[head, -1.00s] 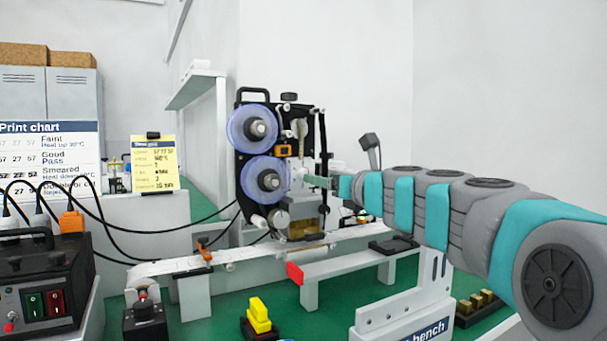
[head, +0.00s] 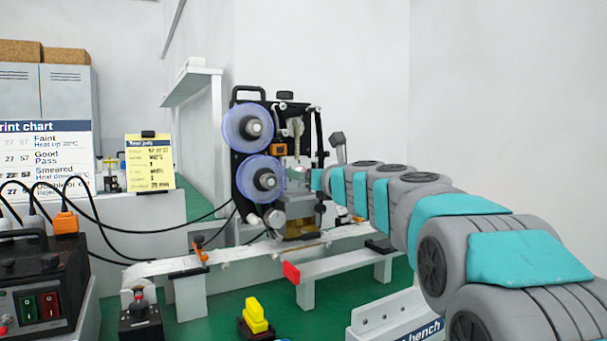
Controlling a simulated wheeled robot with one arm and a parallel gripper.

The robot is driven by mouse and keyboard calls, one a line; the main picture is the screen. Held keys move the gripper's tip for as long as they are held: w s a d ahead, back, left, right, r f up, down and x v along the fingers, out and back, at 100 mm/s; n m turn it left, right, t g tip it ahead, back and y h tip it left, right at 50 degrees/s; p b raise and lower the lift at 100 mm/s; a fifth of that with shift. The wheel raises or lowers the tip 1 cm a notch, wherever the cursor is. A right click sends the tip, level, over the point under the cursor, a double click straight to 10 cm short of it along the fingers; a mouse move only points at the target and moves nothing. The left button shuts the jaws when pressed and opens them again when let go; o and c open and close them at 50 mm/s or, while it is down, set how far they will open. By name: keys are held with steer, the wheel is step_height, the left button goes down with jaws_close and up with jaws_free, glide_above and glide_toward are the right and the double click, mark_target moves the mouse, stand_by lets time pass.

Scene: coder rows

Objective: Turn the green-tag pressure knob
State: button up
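The coder (head: 240,170) is a black upright plate with two blue-purple reels, standing behind the white rail. My arm reaches in from the right, and its far end is at the coder's right side, by the print head. My gripper (head: 297,174) is small and far off there, partly lost against the machine, so its fingers cannot be made out. A green patch shows near the arm's end, but I cannot tell whether it is the green tag. The pressure knob itself cannot be made out.
A white rail (head: 345,262) with a red end runs below the coder. A yellow-topped block (head: 256,315) and a red-button box (head: 141,318) stand in front. A black control box (head: 42,285) is at left. A yellow note (head: 150,163) stands behind.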

jaws_close()
stand_by(0.5)
